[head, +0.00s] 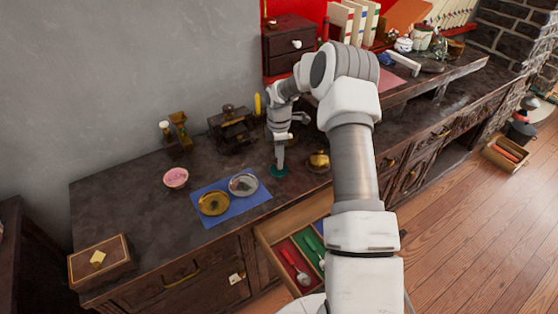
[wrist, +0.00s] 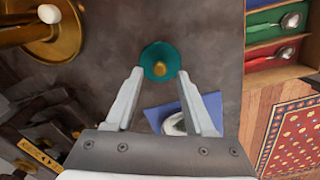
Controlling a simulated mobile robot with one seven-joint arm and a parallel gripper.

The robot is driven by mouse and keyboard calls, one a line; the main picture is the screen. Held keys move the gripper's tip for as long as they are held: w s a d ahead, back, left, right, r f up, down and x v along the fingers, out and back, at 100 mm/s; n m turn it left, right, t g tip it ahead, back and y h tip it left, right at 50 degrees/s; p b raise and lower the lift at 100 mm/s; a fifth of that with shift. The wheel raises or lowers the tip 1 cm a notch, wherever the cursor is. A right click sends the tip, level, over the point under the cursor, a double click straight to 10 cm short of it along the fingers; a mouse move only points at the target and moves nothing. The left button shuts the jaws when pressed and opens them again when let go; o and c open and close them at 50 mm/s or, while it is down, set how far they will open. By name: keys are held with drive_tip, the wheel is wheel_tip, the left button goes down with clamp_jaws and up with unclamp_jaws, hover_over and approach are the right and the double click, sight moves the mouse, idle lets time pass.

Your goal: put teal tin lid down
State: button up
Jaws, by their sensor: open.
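The teal tin lid (head: 280,171) is a small round disc with a brass knob and appears to lie flat on the dark countertop. In the wrist view the lid (wrist: 148,58) is just beyond my fingertips, knob facing me. My gripper (wrist: 160,73) is open, its two fingers spread on either side of the knob and apart from it. In the head view my gripper (head: 280,158) points down right over the lid. The exact gap between fingertips and lid cannot be told.
A blue mat (head: 232,212) with a brass dish (head: 214,203) and a silver dish (head: 243,184) lies left of the lid. A brass vessel (head: 318,161) stands to the right. An open drawer (head: 270,233) with spoons juts out in front. A pink bowl (head: 176,177) stands further left.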

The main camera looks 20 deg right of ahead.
wheel_tip(320, 180, up, 10)
drive_tip(key=p, duration=0.1)
drive_tip(key=s+a+r+m+t+h, duration=0.1)
drive_tip(key=s+a+r+m, duration=0.3)
drive_tip(key=s+r, duration=0.45)
drive_tip(key=s+a+r+m+t, duration=0.1)
drive_tip(key=s+a+r+m, duration=0.4)
drive_tip(key=r, duration=0.7)
drive_tip(key=s+a+m+t, duration=0.1)
drive_tip(key=s+m, duration=0.1)
drive_tip(key=s, duration=0.5)
drive_tip(key=s+a+r+m+t, duration=0.1)
drive_tip(key=s+m, duration=0.1)
drive_tip(key=s, duration=0.5)
drive_tip(key=s+a+r+m+t+y, duration=0.1)
drive_tip(key=s+m, duration=0.1)
drive_tip(key=s, duration=0.5)
drive_tip(key=shift+s+r+m+t, duration=0.15)
drive_tip(key=shift+s+m+t, duration=0.15)
drive_tip(key=shift+m, duration=0.1)
drive_tip(key=shift+s, duration=0.1)
